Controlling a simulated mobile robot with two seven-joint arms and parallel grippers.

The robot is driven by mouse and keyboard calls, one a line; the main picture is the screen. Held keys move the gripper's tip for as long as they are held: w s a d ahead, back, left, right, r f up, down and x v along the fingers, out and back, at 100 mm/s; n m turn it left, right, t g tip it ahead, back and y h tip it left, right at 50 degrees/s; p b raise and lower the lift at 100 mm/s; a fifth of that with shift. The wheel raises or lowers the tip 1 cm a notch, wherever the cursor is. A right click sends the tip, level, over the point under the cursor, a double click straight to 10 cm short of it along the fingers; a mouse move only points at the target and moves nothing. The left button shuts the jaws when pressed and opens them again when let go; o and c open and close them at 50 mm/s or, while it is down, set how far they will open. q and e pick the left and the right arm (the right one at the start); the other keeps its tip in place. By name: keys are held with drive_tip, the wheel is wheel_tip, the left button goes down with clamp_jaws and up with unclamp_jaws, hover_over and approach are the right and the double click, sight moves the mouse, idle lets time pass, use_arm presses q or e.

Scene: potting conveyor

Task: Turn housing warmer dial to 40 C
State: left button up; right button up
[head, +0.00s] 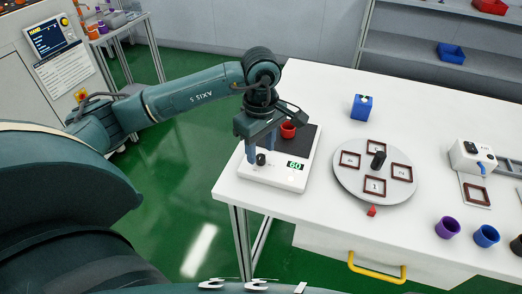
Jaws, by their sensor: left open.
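The housing warmer (281,180) is a white box with a dark plate on top, near the left corner of the white table. Its display (295,165) reads 60 in green. A black dial (261,160) sits on its front left part. A red cup (288,130) stands on the dark plate. My left gripper (261,153) points down over the warmer, open, with its fingertips close around the dial. Whether they touch the dial cannot be told. My right gripper is not in view.
Right of the warmer is a round grey turntable (350,186) with several square frames and a black post. A blue box (361,107) stands behind it. A white device (471,157), a purple cup (447,227) and a blue cup (486,236) are at the right.

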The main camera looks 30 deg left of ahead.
use_arm(q)
drive_tip(key=shift+f, duration=0.95)
clamp_jaws()
